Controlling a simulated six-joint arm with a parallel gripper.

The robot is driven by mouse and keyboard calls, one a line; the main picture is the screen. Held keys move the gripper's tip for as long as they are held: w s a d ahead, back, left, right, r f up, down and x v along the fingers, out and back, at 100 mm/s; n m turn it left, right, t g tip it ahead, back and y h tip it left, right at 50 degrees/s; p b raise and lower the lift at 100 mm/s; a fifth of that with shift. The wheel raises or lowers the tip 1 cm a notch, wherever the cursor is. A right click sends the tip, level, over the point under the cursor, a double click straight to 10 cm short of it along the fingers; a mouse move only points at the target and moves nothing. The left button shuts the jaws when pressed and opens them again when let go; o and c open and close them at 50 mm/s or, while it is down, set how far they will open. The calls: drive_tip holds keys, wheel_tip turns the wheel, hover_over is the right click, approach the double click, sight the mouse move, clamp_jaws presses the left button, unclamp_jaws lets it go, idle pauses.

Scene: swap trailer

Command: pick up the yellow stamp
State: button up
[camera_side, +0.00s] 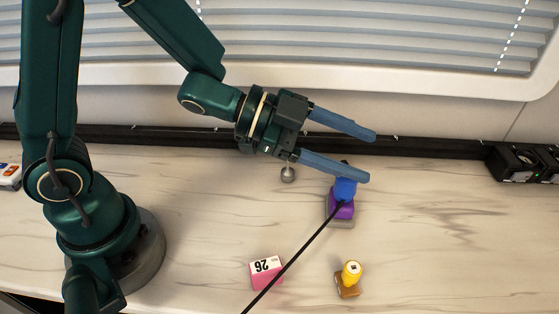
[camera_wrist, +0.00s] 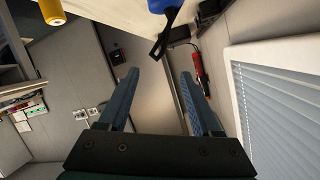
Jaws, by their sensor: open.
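The yellow stamp (camera_side: 351,273) stands upright on the table at the front, with a yellow handle and a brown-orange base. Part of it shows at the top left edge of the wrist view (camera_wrist: 53,12). My gripper (camera_side: 370,156) is open, with its blue fingers pointing right over the back of the table, well behind and above the yellow stamp. Nothing is seen between the fingers, which also show in the wrist view (camera_wrist: 172,80).
A purple object with a blue top (camera_side: 341,205) stands close under my near finger, a black cable or rod running from it. A black box (camera_side: 523,163) sits at the back right. The right tabletop is clear.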

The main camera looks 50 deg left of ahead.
sight(351, 273)
drive_tip(key=s+d+f+g, duration=0.1)
drive_tip(key=s+f+g, duration=0.1)
drive_tip(key=f, duration=0.1)
drive_tip(key=s+d+f+g+h, duration=0.1)
drive_tip(key=s+f+g, duration=0.1)
drive_tip(key=s+f, duration=0.1)
drive_tip(key=s+d+f+g+h, duration=0.1)
drive_tip(key=s+f+g, duration=0.1)
drive_tip(key=f, duration=0.3)
drive_tip(key=shift+s+d+m, duration=0.3)
drive_tip(key=shift+s+d, duration=0.1)
drive_tip(key=shift+s, duration=0.1)
drive_tip(key=shift+d+f, duration=0.15)
drive_tip(key=shift+d, duration=0.05)
drive_tip(key=shift+x, duration=2.35)
clamp_jaws()
